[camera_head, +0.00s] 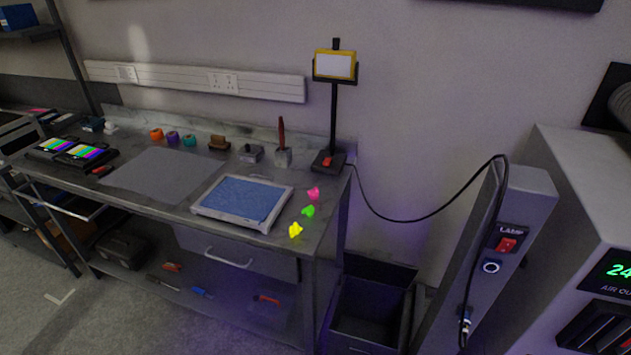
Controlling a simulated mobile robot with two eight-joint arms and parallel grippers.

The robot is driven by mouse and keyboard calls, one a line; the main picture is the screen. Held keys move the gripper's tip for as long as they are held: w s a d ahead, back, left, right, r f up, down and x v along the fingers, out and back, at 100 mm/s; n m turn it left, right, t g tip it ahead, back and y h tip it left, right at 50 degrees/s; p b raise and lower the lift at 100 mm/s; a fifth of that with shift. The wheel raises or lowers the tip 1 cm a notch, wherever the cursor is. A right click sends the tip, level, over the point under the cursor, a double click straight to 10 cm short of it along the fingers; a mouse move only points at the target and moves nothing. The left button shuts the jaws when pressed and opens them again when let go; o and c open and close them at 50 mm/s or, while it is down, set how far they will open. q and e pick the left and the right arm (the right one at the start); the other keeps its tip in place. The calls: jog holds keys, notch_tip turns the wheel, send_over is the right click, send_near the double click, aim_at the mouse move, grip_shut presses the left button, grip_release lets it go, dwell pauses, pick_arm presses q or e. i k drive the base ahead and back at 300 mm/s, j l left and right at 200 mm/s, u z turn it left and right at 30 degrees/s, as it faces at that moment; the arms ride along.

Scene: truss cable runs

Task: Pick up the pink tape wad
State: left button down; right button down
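The pink tape wad (314,193) is a small crumpled lump on the right end of the workbench. It lies just right of the blue-topped tray's far corner, in front of the lamp stand's base. A green wad (308,211) and a yellow wad (295,230) lie in a line nearer the bench's front edge. Nothing covers the pink wad. Neither of my grippers shows in the head view.
A white-framed tray with a blue surface (197,209) sits left of the wads. The lamp stand (333,120) rises behind them, its black cable (420,219) hanging to a grey post (530,200). A dark open bin (372,275) stands right of the bench.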

aim_at(314, 193)
jog(key=i+l+u, duration=0.1)
jog(key=i, duration=0.4)
jog(key=i+l+u, duration=0.1)
jog(key=i, duration=0.4)
